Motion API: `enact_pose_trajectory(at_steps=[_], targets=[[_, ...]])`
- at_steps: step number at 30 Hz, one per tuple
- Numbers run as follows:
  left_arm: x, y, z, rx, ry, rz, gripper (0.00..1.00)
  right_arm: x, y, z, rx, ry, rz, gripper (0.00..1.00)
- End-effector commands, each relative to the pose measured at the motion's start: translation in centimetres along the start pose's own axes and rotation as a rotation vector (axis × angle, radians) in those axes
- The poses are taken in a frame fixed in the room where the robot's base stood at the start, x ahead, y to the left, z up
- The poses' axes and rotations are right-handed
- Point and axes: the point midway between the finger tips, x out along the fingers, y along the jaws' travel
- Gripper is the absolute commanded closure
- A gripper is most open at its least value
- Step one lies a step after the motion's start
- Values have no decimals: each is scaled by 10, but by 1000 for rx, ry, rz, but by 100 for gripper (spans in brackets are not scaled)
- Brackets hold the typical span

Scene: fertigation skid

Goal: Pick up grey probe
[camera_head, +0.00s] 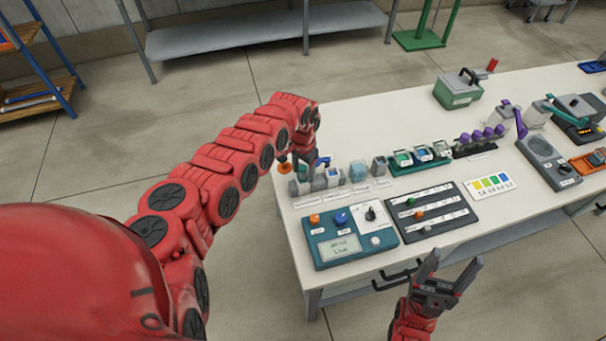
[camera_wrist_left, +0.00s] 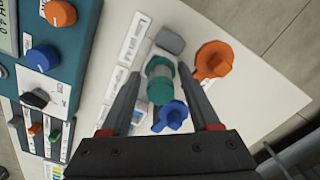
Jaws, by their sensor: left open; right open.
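My left gripper (camera_head: 304,160) is open above the table's left end, its fingers partly hidden by my wrist in the head view. In the left wrist view, its fingers (camera_wrist_left: 158,72) stand on both sides of a teal-and-grey cylindrical part (camera_wrist_left: 160,88), with no clear contact. I cannot tell for certain which grey part is the probe. My right gripper (camera_head: 447,265) is open and empty off the table's front edge.
A teal meter box (camera_head: 347,238) with knobs and a dark switch panel (camera_head: 424,211) sit near the front edge. Small containers (camera_head: 358,171) and a green rack (camera_head: 420,166) stand right of my left gripper. The white table (camera_head: 375,125) is clear behind them.

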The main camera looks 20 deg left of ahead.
Motion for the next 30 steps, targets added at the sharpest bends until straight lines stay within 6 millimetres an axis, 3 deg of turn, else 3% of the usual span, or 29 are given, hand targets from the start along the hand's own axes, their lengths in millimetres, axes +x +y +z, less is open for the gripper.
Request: enact_pose_trajectory(at_steps=[10, 21, 30], targets=[[8, -1, 0, -1, 3, -3, 38, 1, 0, 0, 0, 0, 0, 33], [8, -1, 0, -1, 3, -3, 100, 1, 0, 0, 0, 0, 0, 33], [7, -1, -1, -2, 3, -3, 100, 1, 0, 0, 0, 0, 0, 33]])
